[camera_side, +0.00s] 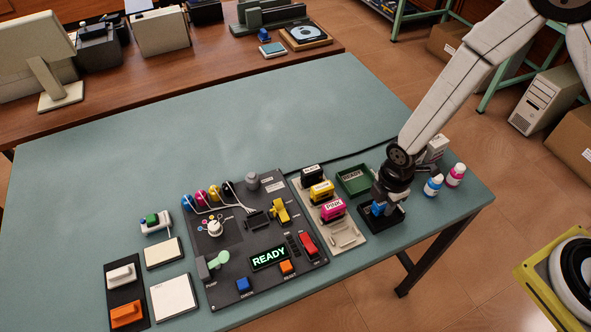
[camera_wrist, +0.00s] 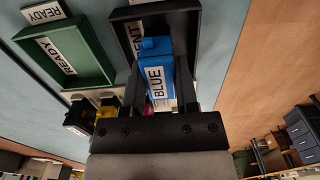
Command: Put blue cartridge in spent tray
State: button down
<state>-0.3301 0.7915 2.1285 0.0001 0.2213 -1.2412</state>
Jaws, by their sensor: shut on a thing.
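The blue cartridge (camera_wrist: 156,82), labelled BLUE, is between the fingers of my gripper (camera_wrist: 160,75) in the wrist view. My gripper is shut on it. The black spent tray (camera_wrist: 126,42), its label partly covered by the cartridge, lies right behind it. In the side view my gripper (camera_side: 384,203) is over the black tray (camera_side: 370,222), and a bit of the blue cartridge (camera_side: 377,209) shows at the tray. I cannot tell whether the cartridge touches the tray floor.
A green READY tray (camera_side: 353,181) stands just behind the black tray. Black, yellow and pink cartridges (camera_side: 331,210) stand in a rack to the left. Two small bottles (camera_side: 433,186) stand to the right. A console with a READY display (camera_side: 269,258) lies further left.

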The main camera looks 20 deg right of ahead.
jog(key=shift+f, duration=0.25)
dwell(0.3)
grip_release()
dwell(0.4)
jog(key=shift+r, duration=0.15)
jog(key=shift+r, duration=3.6)
